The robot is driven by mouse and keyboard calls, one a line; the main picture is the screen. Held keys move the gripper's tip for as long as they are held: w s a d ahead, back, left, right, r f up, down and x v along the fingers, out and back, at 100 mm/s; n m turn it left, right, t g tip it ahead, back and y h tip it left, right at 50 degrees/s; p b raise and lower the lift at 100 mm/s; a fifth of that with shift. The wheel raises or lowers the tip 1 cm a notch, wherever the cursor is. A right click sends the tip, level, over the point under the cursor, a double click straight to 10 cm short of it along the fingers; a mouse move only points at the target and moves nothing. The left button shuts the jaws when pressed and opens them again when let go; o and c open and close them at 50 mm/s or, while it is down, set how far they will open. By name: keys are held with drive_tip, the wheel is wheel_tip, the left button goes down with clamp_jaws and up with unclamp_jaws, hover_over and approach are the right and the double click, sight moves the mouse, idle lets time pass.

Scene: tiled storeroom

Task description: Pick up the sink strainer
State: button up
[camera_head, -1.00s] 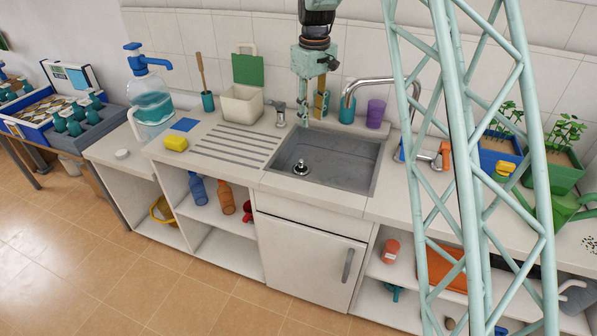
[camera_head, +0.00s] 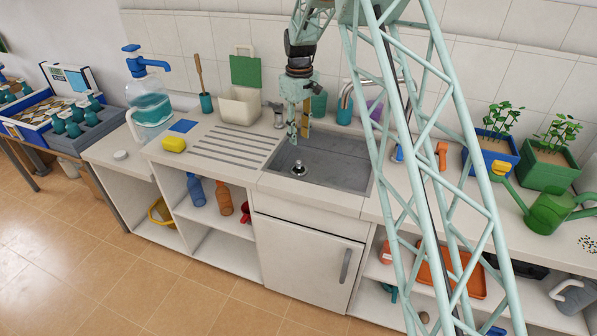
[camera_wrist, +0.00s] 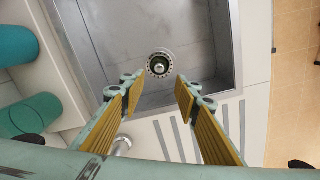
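The sink strainer (camera_head: 299,168) is a small round metal piece with a knob on top. It sits in the left part of the grey sink basin (camera_head: 340,172). In the wrist view the strainer (camera_wrist: 160,64) shows from above, beyond and between the fingertips. My gripper (camera_head: 299,134) hangs over the back left of the sink, above the strainer and apart from it. In the wrist view my gripper (camera_wrist: 156,88) is open, its two yellow-padded fingers spread and empty.
The curved faucet (camera_head: 347,92) and a teal cup (camera_head: 344,112) stand behind the sink. A metal dispenser (camera_head: 279,117) and a white bin with a green lid (camera_head: 241,105) stand to the left. The ribbed drainboard (camera_head: 235,147) is clear.

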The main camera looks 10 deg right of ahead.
drive_tip(key=shift+f, duration=0.1)
drive_tip(key=b, duration=0.1)
hover_over(299, 161)
wheel_tip(299, 161, down, 7)
drive_tip(key=shift+s+f, duration=0.15)
drive_tip(key=shift+f, duration=0.55)
drive_tip(key=shift+f, duration=0.1)
drive_tip(key=shift+f+b, duration=0.8)
drive_tip(key=shift+f, duration=1.7)
drive_tip(key=c, duration=1)
